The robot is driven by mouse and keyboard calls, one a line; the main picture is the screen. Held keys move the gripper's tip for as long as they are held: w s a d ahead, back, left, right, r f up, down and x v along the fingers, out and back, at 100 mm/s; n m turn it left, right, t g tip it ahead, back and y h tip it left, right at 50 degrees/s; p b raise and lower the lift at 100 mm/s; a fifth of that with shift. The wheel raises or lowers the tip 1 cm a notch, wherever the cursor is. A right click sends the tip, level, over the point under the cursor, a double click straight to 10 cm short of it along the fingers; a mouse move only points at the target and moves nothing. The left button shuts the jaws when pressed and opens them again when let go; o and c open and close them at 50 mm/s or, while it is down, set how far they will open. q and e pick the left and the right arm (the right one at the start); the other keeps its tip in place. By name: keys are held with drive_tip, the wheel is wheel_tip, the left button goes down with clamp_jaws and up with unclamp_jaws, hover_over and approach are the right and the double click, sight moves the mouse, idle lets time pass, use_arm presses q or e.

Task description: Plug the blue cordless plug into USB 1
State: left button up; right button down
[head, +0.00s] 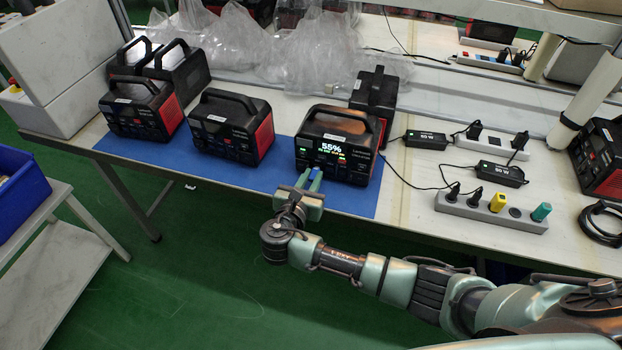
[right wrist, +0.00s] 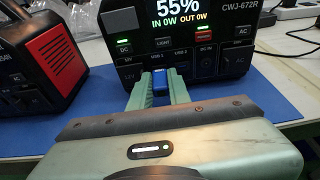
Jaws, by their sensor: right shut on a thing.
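The power station (head: 337,146) with a lit 55% display stands on the blue mat; its front panel (right wrist: 190,45) fills the top of the right wrist view. My right gripper (head: 309,180) is in front of its lower left front. In the right wrist view my right gripper (right wrist: 158,88) is shut on the blue plug (right wrist: 158,82), which points at the panel below the USB labels. The USB 1 port is hidden behind the plug and fingers, so I cannot tell whether the plug touches or enters it. My left gripper is not in view.
Other power stations (head: 232,127) stand to the left on the blue mat (head: 258,178). A power strip (head: 490,212) with yellow and green plugs and black adapters (head: 427,140) with cables lie to the right. Plastic bags (head: 290,50) lie behind.

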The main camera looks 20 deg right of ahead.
drive_tip(key=shift+w+d, duration=0.2)
drive_tip(key=shift+w, duration=0.1)
idle(0.6)
drive_tip(key=c, duration=1.3)
unclamp_jaws()
drive_tip(key=shift+s, duration=0.1)
drive_tip(key=shift+o, duration=0.2)
drive_tip(key=shift+a+r, duration=0.1)
drive_tip(key=shift+s+a, duration=0.1)
drive_tip(key=shift+a, duration=0.05)
drive_tip(key=v, duration=0.7)
drive_tip(key=shift+s, duration=0.25)
